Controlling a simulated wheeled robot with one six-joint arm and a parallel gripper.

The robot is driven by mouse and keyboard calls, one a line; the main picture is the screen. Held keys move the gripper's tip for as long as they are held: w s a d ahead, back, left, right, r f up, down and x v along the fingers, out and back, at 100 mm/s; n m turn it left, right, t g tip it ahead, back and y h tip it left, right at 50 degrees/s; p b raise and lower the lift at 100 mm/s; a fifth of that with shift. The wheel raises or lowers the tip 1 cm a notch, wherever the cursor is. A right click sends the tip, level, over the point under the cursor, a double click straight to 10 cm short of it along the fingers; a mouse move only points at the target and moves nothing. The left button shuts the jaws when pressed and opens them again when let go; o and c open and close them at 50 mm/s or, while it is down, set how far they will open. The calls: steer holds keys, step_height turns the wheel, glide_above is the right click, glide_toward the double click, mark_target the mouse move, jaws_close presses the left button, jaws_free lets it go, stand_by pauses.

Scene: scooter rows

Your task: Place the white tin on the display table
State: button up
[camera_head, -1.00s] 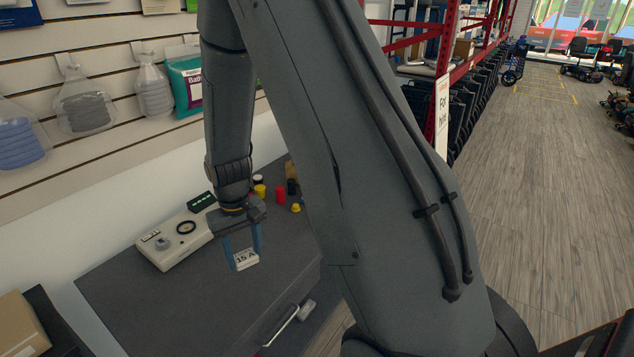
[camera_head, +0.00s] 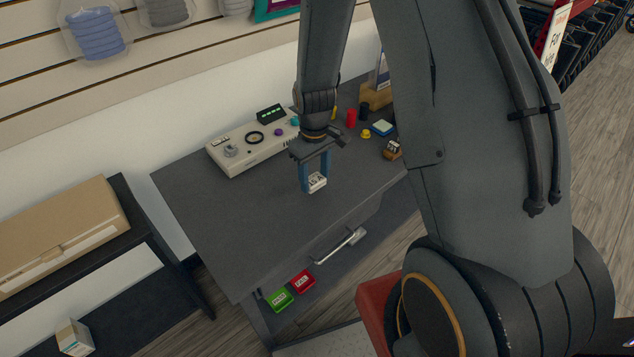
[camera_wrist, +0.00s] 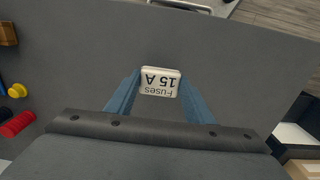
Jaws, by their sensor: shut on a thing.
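The white tin (camera_head: 317,183) is a small block lettered "Fuses 15 A", which reads upside down in the wrist view (camera_wrist: 160,82). My gripper (camera_head: 314,180) is shut on it, with a blue finger on each side. It holds the tin over the bare part of a dark grey bench top (camera_head: 235,215); I cannot tell the exact height. A lower black table (camera_head: 160,225) stands to the left with a long cardboard box on it. The frames do not label either one as the display table.
A beige device (camera_head: 255,143) stands at the bench's back. A red cylinder (camera_head: 351,118), a yellow knob (camera_head: 366,134) and other small things lie to the right. Green (camera_head: 279,299) and red (camera_head: 302,281) tins sit below the front edge, near a drawer handle (camera_head: 340,246).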

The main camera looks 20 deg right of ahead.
mark_target(315, 180)
steer(key=shift+f+p, duration=0.45)
steer(key=shift+f, duration=1.6)
steer(key=shift+f, duration=0.15)
steer(key=o, duration=1)
step_height(315, 180, up, 10)
steer(key=shift+r+b, duration=0.25)
steer(key=shift+b, duration=0.95)
steer(key=shift+s+r, duration=0.15)
steer(key=shift+r, duration=0.75)
steer(key=s+r+m, duration=0.1)
steer(key=s+r, duration=0.1)
steer(key=s, duration=0.3)
steer(key=s+r+m, duration=0.2)
steer(key=s+r, duration=0.1)
steer(key=s, duration=0.2)
steer(key=s+r+m+t, duration=0.1)
steer(key=s+r, duration=0.1)
steer(key=s, duration=0.3)
steer(key=shift+r+m, duration=0.3)
steer(key=shift+r, duration=0.05)
